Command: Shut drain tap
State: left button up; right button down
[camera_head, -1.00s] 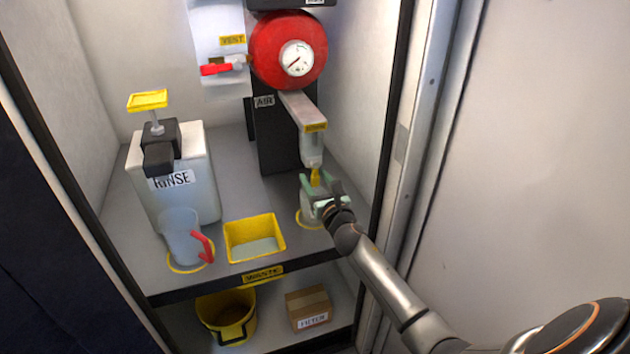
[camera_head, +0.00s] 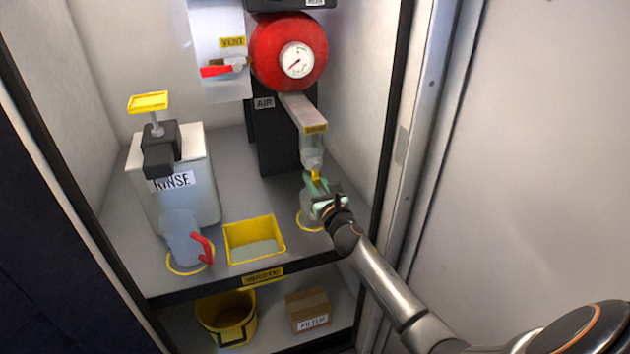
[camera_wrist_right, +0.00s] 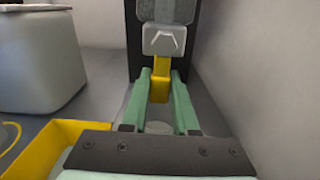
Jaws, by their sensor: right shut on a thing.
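The drain tap (camera_head: 316,175) is a small yellow lever under the clear bowl (camera_head: 312,152) at the end of the grey arm, right of centre in the head view. In the right wrist view the yellow tap lever (camera_wrist_right: 160,84) hangs down below a grey hex fitting (camera_wrist_right: 163,40). My right gripper (camera_head: 318,185) has its green fingers on either side of the lever, shut on it. Its fingers also show in the right wrist view (camera_wrist_right: 161,92). My left gripper is not in view.
A clear vessel (camera_head: 310,218) stands below the tap on a yellow ring, partly hidden by my gripper. Left are a yellow waste tray (camera_head: 228,240), a red-handled jug (camera_head: 182,240) and the rinse tank (camera_head: 197,198). The cabinet's right wall is close by.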

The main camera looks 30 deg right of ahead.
jog(key=shift+a, duration=0.1)
dwell(0.3)
jog(key=m, duration=0.2)
jog(key=a+m, duration=0.1)
jog(key=m, duration=0.1)
jog(key=shift+w+a+r, duration=0.15)
jog(key=shift+a, duration=0.05)
jog(key=shift+w+a+r+m+p, duration=0.1)
jog(key=shift+a+r+m+p, duration=0.5)
jog(key=shift+m, duration=1.65)
jog(key=shift+w+a+r+m+p, duration=0.2)
jog(key=shift+r+m+p, duration=0.45)
jog(key=shift+m, duration=1.55)
jog(key=shift+w+a+r+m+p, duration=0.1)
jog(key=shift+a+r+m+p, duration=0.55)
jog(key=shift+m, duration=1.6)
jog(key=shift+d+r, duration=0.15)
jog(key=shift+r, duration=0.1)
jog(key=c, duration=0.7)
grip_release()
jog(key=shift+s, duration=0.1)
